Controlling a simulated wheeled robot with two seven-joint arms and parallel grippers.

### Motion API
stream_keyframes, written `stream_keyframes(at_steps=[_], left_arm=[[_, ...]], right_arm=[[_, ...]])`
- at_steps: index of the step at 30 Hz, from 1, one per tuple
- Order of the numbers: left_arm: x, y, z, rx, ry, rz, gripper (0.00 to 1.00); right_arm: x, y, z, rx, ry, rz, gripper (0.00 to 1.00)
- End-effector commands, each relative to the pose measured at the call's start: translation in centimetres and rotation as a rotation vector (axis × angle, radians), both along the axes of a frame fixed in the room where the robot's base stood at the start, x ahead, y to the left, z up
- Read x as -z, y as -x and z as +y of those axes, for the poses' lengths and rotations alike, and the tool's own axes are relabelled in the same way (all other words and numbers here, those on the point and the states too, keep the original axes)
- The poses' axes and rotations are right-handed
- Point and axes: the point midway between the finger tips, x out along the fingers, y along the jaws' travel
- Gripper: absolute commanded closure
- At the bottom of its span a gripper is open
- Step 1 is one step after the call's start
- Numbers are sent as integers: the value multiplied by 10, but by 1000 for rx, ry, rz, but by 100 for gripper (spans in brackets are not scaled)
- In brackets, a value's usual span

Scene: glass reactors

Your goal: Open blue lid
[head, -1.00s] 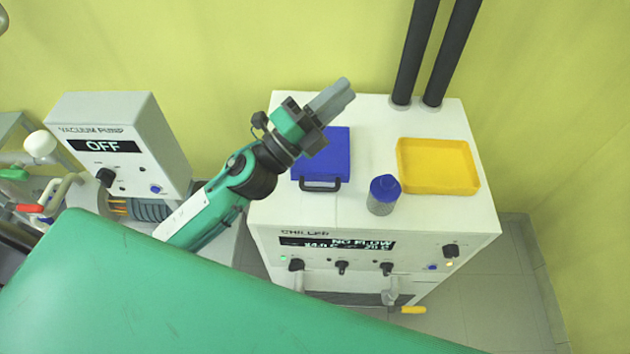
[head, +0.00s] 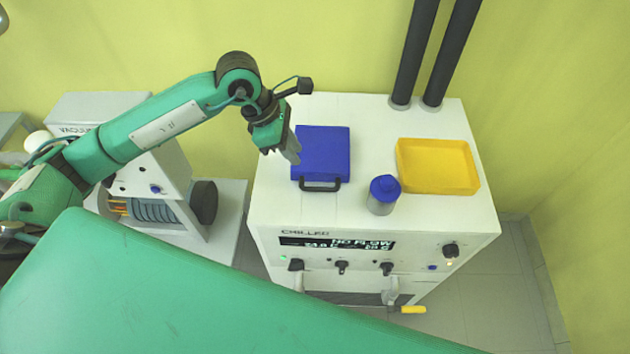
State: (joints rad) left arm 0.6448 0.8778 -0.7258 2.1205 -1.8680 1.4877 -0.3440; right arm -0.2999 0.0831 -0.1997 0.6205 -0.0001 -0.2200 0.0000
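The blue lid (head: 322,152) lies flat and closed on the white top of the chiller (head: 365,215). Its dark handle (head: 320,185) is on the near edge, facing me. My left gripper (head: 292,156) points down beside the left edge of the lid. Its grey fingers look close together, but I cannot tell whether they are shut or whether they touch the lid. My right gripper is not in view.
A bottle with a blue cap (head: 383,194) stands right of the handle. A yellow tray (head: 438,188) lies farther right. Two dark pipes (head: 415,60) rise at the back. The vacuum pump (head: 150,165) stands at left, behind my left arm. A green surface (head: 180,285) fills the foreground.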

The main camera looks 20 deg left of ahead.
Motion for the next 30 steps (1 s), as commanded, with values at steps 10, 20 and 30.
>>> stream_keyframes(at_steps=[10,20,30], left_arm=[[35,-4,-10,-1,-26,6,78],[98,-11,-35,-1,-26,5,78],[128,-15,-45,0,-26,1,78]], right_arm=[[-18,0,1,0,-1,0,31],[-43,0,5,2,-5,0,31],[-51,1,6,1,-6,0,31]])
